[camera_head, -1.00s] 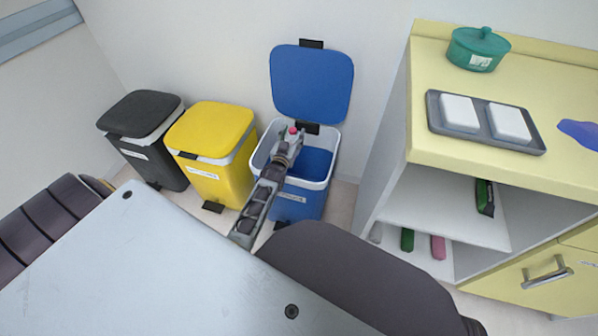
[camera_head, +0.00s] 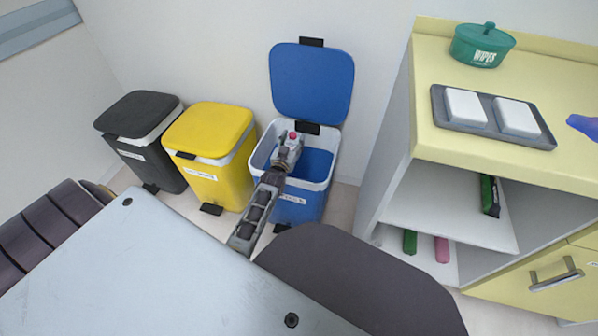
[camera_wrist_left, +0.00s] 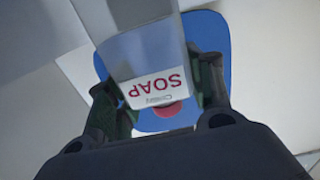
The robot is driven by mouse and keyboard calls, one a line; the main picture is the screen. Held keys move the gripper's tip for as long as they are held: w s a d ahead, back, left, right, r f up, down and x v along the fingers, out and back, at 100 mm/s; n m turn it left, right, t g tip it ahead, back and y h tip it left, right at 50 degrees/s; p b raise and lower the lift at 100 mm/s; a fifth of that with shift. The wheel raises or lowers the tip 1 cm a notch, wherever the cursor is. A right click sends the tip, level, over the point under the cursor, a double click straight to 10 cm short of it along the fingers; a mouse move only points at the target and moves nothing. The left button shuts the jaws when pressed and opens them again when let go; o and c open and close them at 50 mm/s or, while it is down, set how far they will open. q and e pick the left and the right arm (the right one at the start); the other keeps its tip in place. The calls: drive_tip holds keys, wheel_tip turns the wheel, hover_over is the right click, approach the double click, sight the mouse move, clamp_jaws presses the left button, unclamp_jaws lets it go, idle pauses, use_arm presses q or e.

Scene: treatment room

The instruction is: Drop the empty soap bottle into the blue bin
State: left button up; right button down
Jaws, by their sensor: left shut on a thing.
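The blue bin (camera_head: 296,209) stands against the wall with its blue lid (camera_head: 311,84) raised and its white rim showing. My left gripper (camera_head: 289,148) is over the left part of the bin's opening. It is shut on the soap bottle, whose red top (camera_head: 293,135) shows between the fingers in the head view. In the left wrist view the soap bottle (camera_wrist_left: 150,55) is whitish with red "SOAP" lettering, between the two fingers (camera_wrist_left: 160,90). Most of the bottle is hidden in the head view. My right gripper is not in view.
A yellow bin (camera_head: 222,172) and a black bin (camera_head: 150,155), both lidded shut, stand left of the blue bin. A yellow-topped cabinet (camera_head: 430,140) stands to the right, bearing a green wipes tub (camera_head: 482,46) and a grey tray (camera_head: 447,122) with two white blocks.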

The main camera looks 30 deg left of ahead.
use_arm(q)
drive_tip(key=o, duration=1)
drive_tip(key=shift+o, duration=0.2)
drive_tip(key=shift+r, duration=0.15)
drive_tip(key=shift+r, duration=4.9)
drive_tip(key=shift+f, duration=0.1)
